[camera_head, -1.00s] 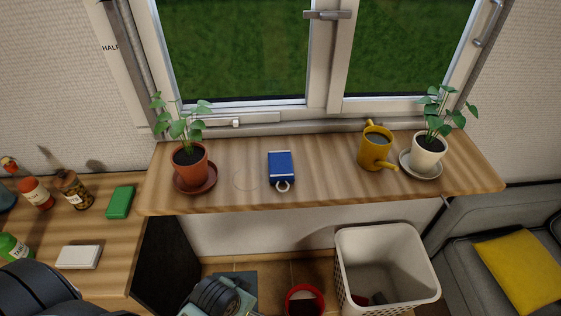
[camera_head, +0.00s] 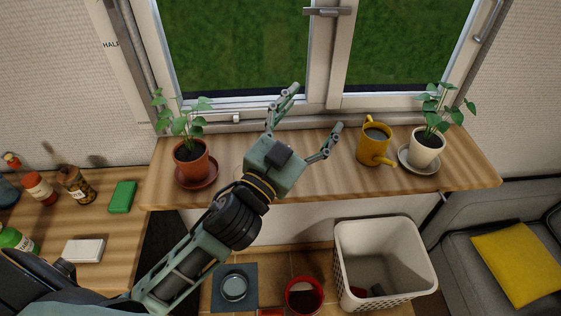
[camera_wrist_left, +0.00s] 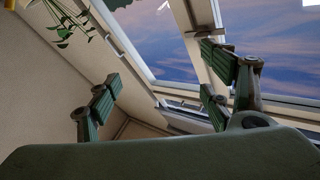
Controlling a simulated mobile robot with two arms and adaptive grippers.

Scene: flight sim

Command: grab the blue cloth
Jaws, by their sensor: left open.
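My left gripper (camera_head: 315,108) is open and empty over the wooden window shelf (camera_head: 330,185), its fingers spread toward the window. In the head view its body and wrist cover the shelf spot where a small blue folded item with a pale ring lay earlier. I take that item for the blue cloth; it is now hidden. In the left wrist view the gripper (camera_wrist_left: 160,80) shows spread fingers with wall and window between them, and no cloth. My right gripper is not in view.
A potted plant (camera_head: 191,160) stands left of the gripper. The window frame (camera_head: 330,70) is close behind. Below are a white basket (camera_head: 385,250) and a red container (camera_head: 304,294).

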